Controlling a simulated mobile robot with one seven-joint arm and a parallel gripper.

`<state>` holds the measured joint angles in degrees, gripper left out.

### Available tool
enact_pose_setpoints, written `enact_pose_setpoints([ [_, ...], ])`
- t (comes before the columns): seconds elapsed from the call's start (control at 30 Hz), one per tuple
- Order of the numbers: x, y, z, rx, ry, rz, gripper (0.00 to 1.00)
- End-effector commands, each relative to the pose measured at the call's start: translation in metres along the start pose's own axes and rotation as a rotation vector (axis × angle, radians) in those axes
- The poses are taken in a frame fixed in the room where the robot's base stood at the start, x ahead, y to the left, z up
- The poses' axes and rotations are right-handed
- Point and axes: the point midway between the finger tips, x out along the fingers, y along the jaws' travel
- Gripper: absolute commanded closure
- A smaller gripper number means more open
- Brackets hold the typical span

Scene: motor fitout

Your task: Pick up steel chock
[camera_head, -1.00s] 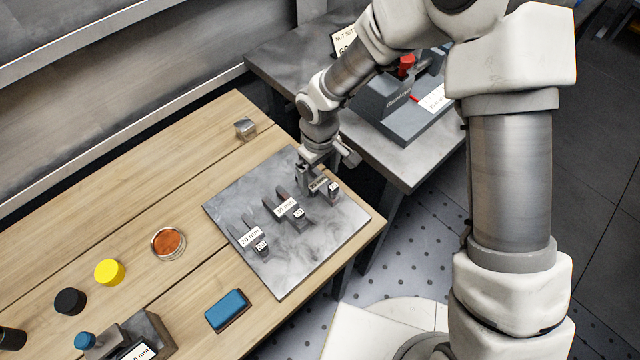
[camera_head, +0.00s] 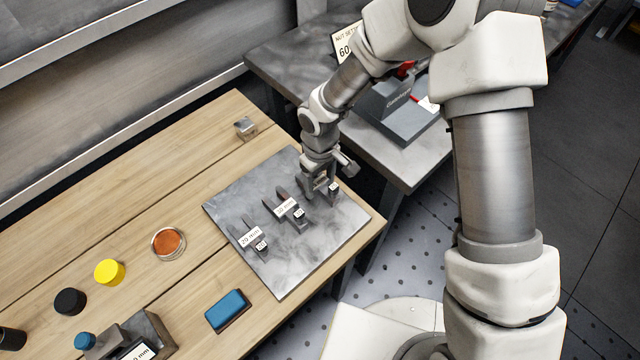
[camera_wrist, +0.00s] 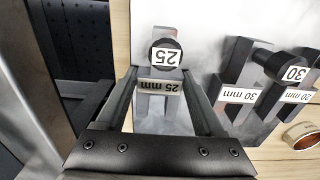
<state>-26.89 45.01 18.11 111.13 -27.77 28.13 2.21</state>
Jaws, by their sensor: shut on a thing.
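The steel chock marked 25 mm (camera_wrist: 160,88) is a grey forked piece with a black round knob tagged 25. It sits at the right end of the grey plate (camera_head: 232,203), mostly hidden by my gripper in the head view; its knob (camera_head: 334,188) shows there. My gripper (camera_head: 321,188) points down around it. In the wrist view my gripper (camera_wrist: 160,78) has a finger on each side of the chock and is shut on it. Whether the chock is clear of the plate cannot be told.
Forked chocks marked 30 mm (camera_head: 287,207) and 20 mm (camera_head: 250,238) stand close by on the plate. A small steel block (camera_head: 245,127), a copper-coloured roll (camera_head: 168,243) and a blue block (camera_head: 228,311) are on the wooden bench (camera_head: 190,150). A grey side table stands behind.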

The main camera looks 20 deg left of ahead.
Motion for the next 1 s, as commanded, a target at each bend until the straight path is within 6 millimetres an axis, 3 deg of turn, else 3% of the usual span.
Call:
enact_pose_setpoints([
  [0.1, 0.0, 0.0, 0.0, 0.0, 0.0, 0.0, 1.0],
  [0.57, -0.004, 0.001, -0.001, 0.0, 0.003, 0.001, 1.0],
  [0.77, -0.019, 0.001, -0.001, -0.001, 0.004, 0.002, 1.0],
  [0.9, -0.043, 0.002, -0.002, 0.001, 0.007, 0.004, 1.0],
  [1.0, -0.053, 0.004, 0.017, 0.003, 0.002, 0.002, 1.0],
])
